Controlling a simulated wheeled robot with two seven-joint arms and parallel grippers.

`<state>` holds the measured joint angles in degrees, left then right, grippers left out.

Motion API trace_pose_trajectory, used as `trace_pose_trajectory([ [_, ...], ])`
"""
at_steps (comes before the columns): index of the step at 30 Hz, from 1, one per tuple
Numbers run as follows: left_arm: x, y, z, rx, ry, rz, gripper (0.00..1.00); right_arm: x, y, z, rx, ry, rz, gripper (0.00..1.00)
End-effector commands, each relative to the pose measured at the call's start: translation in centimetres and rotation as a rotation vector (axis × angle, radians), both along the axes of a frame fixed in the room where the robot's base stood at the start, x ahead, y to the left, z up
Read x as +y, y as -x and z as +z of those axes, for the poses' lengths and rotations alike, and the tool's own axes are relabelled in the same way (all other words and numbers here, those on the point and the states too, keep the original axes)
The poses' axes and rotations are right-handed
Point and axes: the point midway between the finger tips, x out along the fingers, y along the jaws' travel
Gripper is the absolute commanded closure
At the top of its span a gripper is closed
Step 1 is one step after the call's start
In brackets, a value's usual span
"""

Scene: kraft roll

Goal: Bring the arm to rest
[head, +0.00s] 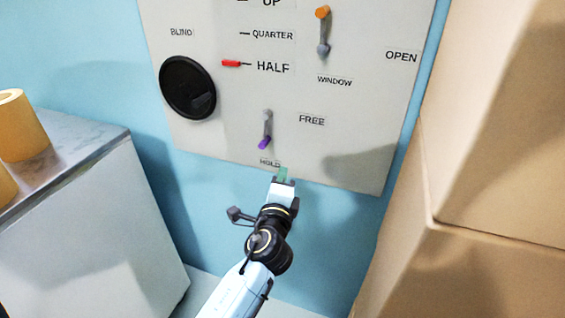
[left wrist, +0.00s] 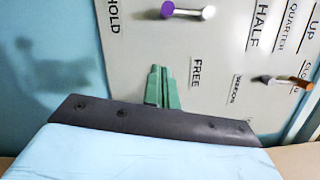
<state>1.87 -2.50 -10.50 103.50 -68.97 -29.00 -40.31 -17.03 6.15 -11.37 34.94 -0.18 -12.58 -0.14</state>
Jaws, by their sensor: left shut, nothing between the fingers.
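My left gripper (head: 283,174) is at the lower edge of the pale wall panel (head: 350,120) in the head view, just below the HOLD label. Its green fingers (left wrist: 162,88) show together in the left wrist view, shut and empty. A lever with a purple tip (head: 265,142) hangs down toward HOLD, above the gripper; it also shows in the left wrist view (left wrist: 188,10), apart from the fingers. A lever with an orange tip (head: 322,12) points up above the WINDOW label. A black round knob (head: 187,88) is by BLIND, and a red pointer (head: 231,64) is at HALF. My right gripper is not in view.
A grey-topped cabinet (head: 120,220) with tan rolls (head: 20,125) on it stands at the left. Large stacked cardboard boxes (head: 500,130) fill the right side. Blue wall (head: 330,235) shows below the panel.

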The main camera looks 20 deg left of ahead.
Motion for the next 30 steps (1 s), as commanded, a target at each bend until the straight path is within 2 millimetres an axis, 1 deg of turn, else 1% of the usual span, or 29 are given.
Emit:
trace_pose_trajectory([
  [1,-0.2,0.8,-0.1,0.001,0.001,0.000,1.00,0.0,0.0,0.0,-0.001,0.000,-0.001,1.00],
  [3,-0.4,1.5,-0.1,0.000,0.000,0.000,1.00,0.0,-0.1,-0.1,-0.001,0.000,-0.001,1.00],
  [6,-0.6,2.2,-0.1,-0.001,0.000,0.000,1.00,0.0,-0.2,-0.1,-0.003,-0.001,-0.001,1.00],
  [11,-0.7,2.5,-0.2,0.000,0.000,-0.001,1.00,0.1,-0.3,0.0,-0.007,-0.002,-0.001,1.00],
  [13,-0.8,2.4,-0.9,0.014,0.011,-0.007,1.00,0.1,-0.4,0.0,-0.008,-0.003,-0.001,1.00],
  [14,-0.9,2.4,-1.7,0.027,0.021,-0.012,1.00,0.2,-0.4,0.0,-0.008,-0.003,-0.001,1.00],
  [17,-1.4,2.5,-5.8,0.102,0.090,-0.041,1.00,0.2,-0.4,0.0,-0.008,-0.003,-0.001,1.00],
  [18,-1.6,2.7,-8.3,0.145,0.134,-0.055,1.00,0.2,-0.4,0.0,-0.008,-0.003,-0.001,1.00],
  [20,-1.9,3.4,-12.6,0.223,0.213,-0.070,1.00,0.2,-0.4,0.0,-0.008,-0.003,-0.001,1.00],
  [21,-2.1,4.2,-15.6,0.276,0.272,-0.078,1.00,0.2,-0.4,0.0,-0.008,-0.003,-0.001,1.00],
  [22,-2.3,4.8,-17.8,0.318,0.318,-0.079,1.00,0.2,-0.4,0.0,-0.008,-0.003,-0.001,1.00],
  [23,-2.3,5.7,-20.1,0.360,0.362,-0.077,1.00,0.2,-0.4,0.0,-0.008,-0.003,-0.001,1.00],
  [24,-2.4,6.8,-22.9,0.412,0.424,-0.071,1.00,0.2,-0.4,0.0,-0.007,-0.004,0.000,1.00],
  [26,-2.4,8.9,-27.1,0.489,0.516,-0.052,1.00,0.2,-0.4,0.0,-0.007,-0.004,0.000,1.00],
  [27,-2.3,10.6,-29.7,0.539,0.576,-0.031,1.00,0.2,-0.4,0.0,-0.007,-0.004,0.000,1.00],
  [29,-2.1,13.2,-33.5,0.610,0.669,0.005,1.00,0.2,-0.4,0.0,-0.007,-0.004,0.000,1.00],
  [30,-1.9,15.3,-35.9,0.657,0.730,0.039,1.00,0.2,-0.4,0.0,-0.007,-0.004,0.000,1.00],
])
